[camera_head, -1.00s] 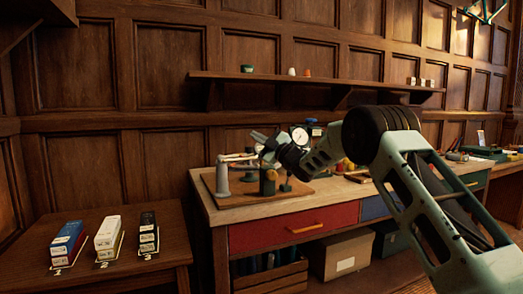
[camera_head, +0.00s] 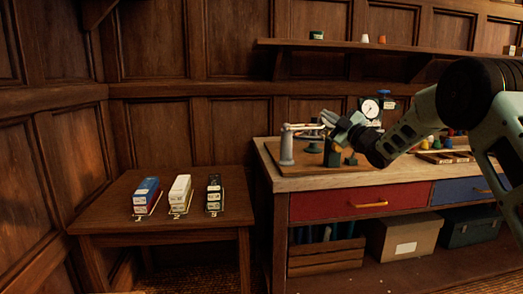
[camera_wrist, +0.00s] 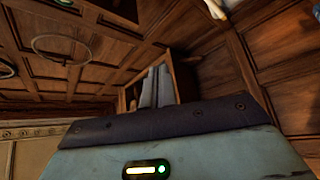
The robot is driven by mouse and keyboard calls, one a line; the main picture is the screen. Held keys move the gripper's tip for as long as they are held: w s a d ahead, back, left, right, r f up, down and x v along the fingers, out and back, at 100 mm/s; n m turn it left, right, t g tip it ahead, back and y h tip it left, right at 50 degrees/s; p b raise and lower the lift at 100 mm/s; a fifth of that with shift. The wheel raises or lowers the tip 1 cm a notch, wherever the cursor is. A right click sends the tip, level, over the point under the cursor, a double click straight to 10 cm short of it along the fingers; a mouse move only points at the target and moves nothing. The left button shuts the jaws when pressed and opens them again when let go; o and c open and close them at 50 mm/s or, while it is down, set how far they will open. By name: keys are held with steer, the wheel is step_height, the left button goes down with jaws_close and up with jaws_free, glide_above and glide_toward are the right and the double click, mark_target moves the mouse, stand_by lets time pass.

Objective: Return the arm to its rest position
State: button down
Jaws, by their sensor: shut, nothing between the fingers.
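My arm reaches in from the right in the head view, bent at a dark round joint. My gripper (camera_head: 328,118) points left and up, in front of the board on the workbench (camera_head: 330,183). Its fingers look shut and hold nothing. In the wrist view the two grey fingers of my gripper (camera_wrist: 155,87) lie close together, with wood panelling and a wooden shelf or frame beyond them. The head view does not clearly show whether the gripper touches the grey post fixture (camera_head: 287,146) behind it; it seems apart.
A dial gauge (camera_head: 370,108) stands behind my wrist. A wall shelf (camera_head: 420,48) runs above. A wooden crate (camera_head: 325,258) sits under the bench.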

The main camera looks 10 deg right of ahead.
steer(key=s+a+f+m+g+h, duration=0.2)
steer(key=s+a+f+m+h, duration=0.15)
steer(key=a, duration=0.35)
steer(key=s+a+f+m+g+h, duration=0.2)
steer(key=s+a+m, duration=0.15)
steer(key=a, duration=0.35)
steer(key=s+a+f+m+g+h, duration=0.1)
steer(key=s+a+f+g, duration=0.35)
steer(key=s, duration=0.55)
steer(key=s+a+f+m+g, duration=0.1)
steer(key=s+a+f+g, duration=0.3)
steer(key=s, duration=0.7)
steer(key=s+d+f+g+h, duration=0.1)
steer(key=s+f+g, duration=0.1)
steer(key=s, duration=0.8)
steer(key=s+d+f+g+h, duration=0.1)
steer(key=s+f+g, duration=0.2)
steer(key=s, duration=0.7)
steer(key=s+d+f+g+h, duration=0.2)
steer(key=s, duration=0.7)
step_height(320, 180, up, 13)
steer(key=p, duration=1.3)
steer(key=shift+w+a, duration=0.15)
steer(key=shift+a, duration=0.2)
